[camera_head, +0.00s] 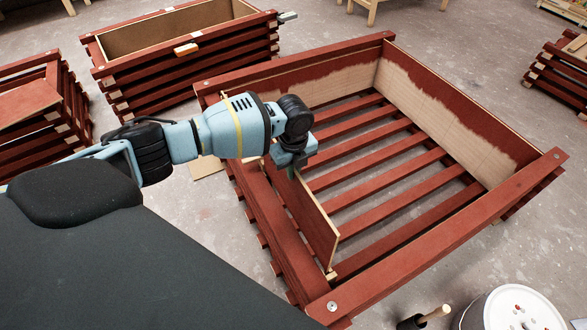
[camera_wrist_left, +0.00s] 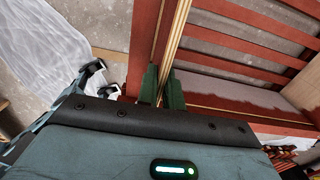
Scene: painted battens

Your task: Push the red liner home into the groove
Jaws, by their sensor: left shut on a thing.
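The red liner (camera_head: 317,222) is a thin upright panel along the near-left side of a large red slatted crate (camera_head: 440,238) in the head view. My left gripper (camera_head: 291,172) is over its top edge and shut on it. In the left wrist view the green fingers (camera_wrist_left: 162,88) stand on either side of the liner's pale top edge (camera_wrist_left: 174,38), beside the crate's red top rail (camera_wrist_left: 143,45). The groove and the liner's lower edge are hidden, so I cannot tell how deep it sits. My right gripper is in neither view.
Two inner sides of the crate carry partly red, partly bare liners (camera_head: 430,108). Another slatted crate (camera_head: 185,70) stands behind, and one stands at the left (camera_head: 40,105). A white bucket (camera_head: 515,310) and a brush (camera_head: 425,318) are at the bottom right.

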